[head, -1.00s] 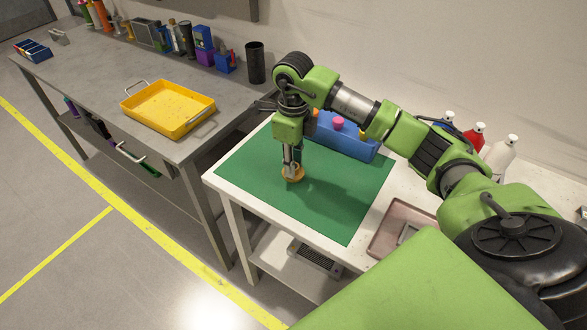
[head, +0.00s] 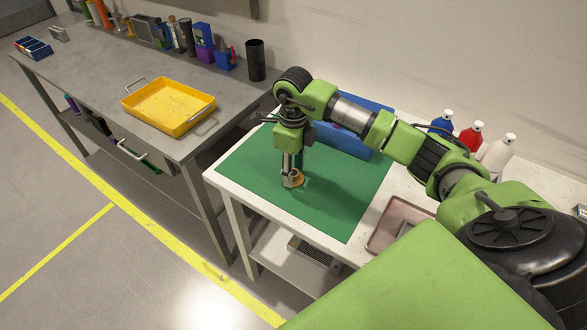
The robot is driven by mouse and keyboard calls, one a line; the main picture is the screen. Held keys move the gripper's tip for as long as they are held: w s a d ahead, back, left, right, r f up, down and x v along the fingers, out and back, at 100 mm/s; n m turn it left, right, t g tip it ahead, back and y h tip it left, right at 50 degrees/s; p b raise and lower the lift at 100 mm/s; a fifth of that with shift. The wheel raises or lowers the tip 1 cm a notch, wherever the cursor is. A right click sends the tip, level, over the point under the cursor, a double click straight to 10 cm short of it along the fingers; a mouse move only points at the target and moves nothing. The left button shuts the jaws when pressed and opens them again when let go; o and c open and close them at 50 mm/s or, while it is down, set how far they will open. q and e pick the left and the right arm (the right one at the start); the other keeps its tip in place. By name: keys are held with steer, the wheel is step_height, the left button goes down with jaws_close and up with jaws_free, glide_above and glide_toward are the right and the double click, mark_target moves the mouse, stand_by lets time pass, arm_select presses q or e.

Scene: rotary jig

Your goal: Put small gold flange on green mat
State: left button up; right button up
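The small gold flange (head: 299,178) is low over the green mat (head: 260,165), near its middle; it appears to rest on the mat or be very close to it. My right gripper (head: 290,181) points down at the flange, its fingertips right against or just in front of it, partly hiding it. Whether the fingers grip the flange or are opened around it cannot be made out. My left gripper is not in view.
A blue box (head: 350,143) stands at the mat's back edge, partly behind my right arm. A pinkish tray (head: 394,226) lies right of the mat. Several bottles (head: 470,136) stand by the wall. A yellow tray (head: 168,105) is on the grey bench to the left.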

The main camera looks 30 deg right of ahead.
steer(key=shift+r, duration=0.25)
step_height(320, 180, up, 12)
steer(key=b, duration=0.2)
steer(key=shift+f, duration=0.1)
